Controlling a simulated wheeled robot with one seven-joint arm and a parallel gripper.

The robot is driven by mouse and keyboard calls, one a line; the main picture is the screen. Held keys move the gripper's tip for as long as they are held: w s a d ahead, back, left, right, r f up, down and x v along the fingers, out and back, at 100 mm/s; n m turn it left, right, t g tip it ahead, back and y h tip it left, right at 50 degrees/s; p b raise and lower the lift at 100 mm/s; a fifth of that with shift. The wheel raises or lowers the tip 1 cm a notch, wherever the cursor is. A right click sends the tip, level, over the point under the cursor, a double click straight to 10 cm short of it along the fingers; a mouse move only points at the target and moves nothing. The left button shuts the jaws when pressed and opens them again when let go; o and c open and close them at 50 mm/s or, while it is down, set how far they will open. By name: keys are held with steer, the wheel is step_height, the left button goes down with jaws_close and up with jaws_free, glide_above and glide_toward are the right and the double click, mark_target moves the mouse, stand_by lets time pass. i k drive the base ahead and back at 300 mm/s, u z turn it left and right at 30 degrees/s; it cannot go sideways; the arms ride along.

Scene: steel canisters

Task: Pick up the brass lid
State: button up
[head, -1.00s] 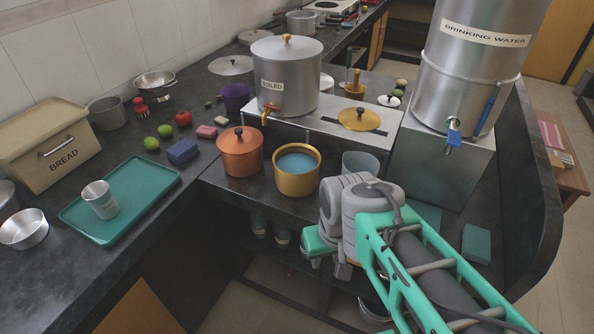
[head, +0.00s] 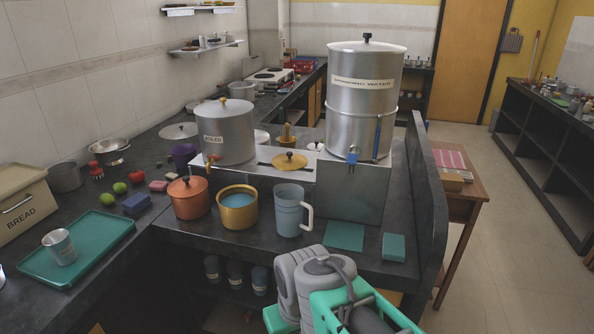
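The brass lid (head: 290,160) is a round golden disc with a small dark knob. It lies flat on the steel stand (head: 265,183), to the right of the canister labelled BOILED (head: 224,135). An open brass pot (head: 238,209) with blue contents stands on the counter in front of the stand. My gripper is low in the head view, in front of the counter and well short of the lid. My grey wrist and green arm show, but the fingers are hidden, so I cannot tell if they are open or shut.
A copper pot (head: 188,197) with its lid on and a pale blue mug (head: 289,212) stand near the brass pot. The tall DRINKING WATER canister (head: 362,100) rises to the right of the lid. Bare counter lies right of the mug, around a green cloth (head: 344,236) and a teal block (head: 393,247).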

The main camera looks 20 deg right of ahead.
mark_target(288, 161)
steer(key=u, duration=0.35)
steer(key=i, duration=1.1)
steer(key=u, duration=0.5)
